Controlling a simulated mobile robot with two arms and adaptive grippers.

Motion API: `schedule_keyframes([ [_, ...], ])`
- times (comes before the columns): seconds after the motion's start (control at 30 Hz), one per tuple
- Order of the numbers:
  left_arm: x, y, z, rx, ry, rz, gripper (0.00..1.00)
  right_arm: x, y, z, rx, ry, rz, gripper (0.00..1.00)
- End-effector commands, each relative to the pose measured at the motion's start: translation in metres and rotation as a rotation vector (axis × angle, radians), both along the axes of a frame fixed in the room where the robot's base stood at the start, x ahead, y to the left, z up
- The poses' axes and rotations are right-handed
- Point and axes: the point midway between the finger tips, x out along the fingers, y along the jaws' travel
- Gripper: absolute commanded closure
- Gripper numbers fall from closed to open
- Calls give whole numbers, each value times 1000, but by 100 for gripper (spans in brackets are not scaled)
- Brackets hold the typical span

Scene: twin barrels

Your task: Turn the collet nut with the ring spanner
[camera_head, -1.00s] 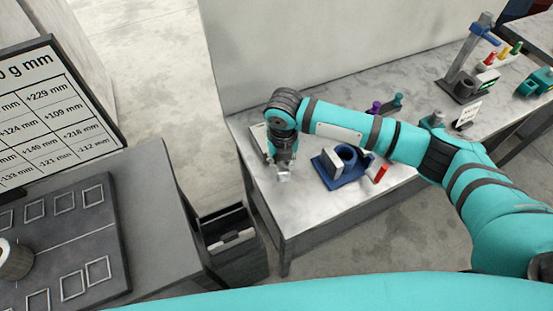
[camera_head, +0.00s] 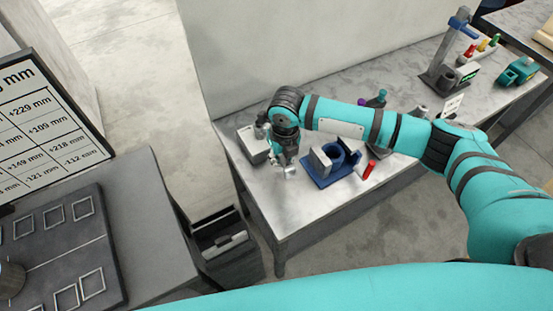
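My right gripper (camera_head: 288,172) points down over the left end of the long grey table (camera_head: 290,215), just left of a blue fixture (camera_head: 322,182) with a grey block and a round opening. The fingertips are small and pale here, so I cannot tell whether they are open or hold anything. A light grey box-shaped item (camera_head: 252,145) stands left of and behind the gripper, partly hidden by it. I cannot make out a ring spanner or a collet nut for certain. My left gripper is not in view.
A red item (camera_head: 369,170) stands right of the blue fixture. My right arm crosses over the table and hides part of it. A post stand (camera_head: 440,75) and a teal device (camera_head: 517,72) are farther right. A dark bin (camera_head: 228,248) stands left of the table.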

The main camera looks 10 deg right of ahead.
Motion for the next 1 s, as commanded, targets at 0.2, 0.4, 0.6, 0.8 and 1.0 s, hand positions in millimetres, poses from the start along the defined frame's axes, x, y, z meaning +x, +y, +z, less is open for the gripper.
schedule_keyframes([
  [0.2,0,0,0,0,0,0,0,2,-4,1,-1,-2,21,100],
  [0.4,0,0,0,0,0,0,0,2,-4,1,-1,-3,24,100],
  [0.6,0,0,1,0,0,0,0,6,-14,1,-1,-3,90,100],
  [0.8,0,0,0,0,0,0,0,10,-23,1,-1,-3,169,100],
  [1.0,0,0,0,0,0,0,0,11,-26,1,0,-4,195,100],
])
